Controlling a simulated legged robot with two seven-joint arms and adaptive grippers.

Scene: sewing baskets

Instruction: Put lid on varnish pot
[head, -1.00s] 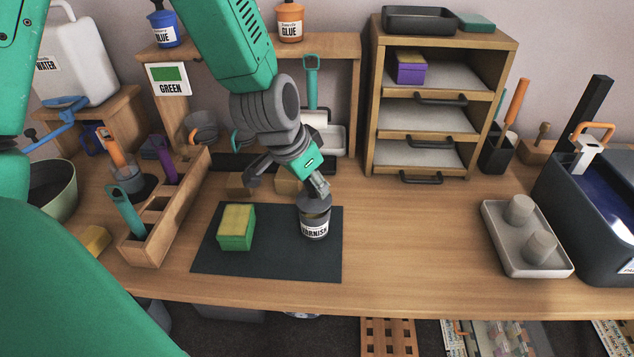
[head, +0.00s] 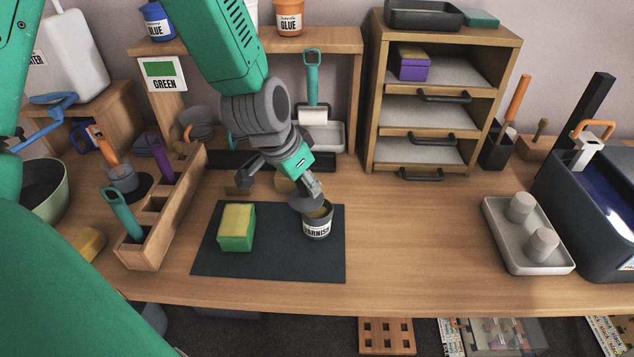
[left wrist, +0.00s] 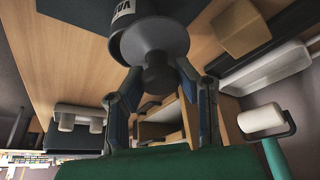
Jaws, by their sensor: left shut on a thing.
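The varnish pot (head: 317,227), grey with a white VARNISH label, stands upright on the right part of the dark mat (head: 275,262). My left gripper (head: 311,190) is shut on the knob of the grey round lid (head: 304,203). The lid is over the left back part of the pot's mouth, off-centre, and some yellowish inside shows at the right. I cannot tell whether the lid touches the rim. In the left wrist view the lid (left wrist: 150,38) hides much of the pot (left wrist: 122,10), and its knob is between the fingertips (left wrist: 158,76). My right gripper is out of view.
A wooden tool holder (head: 150,252) stands further left, and a drawer cabinet (head: 372,120) at the back. A tray with two grey weights (head: 495,238) stands at the right. The table between mat and tray is clear.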

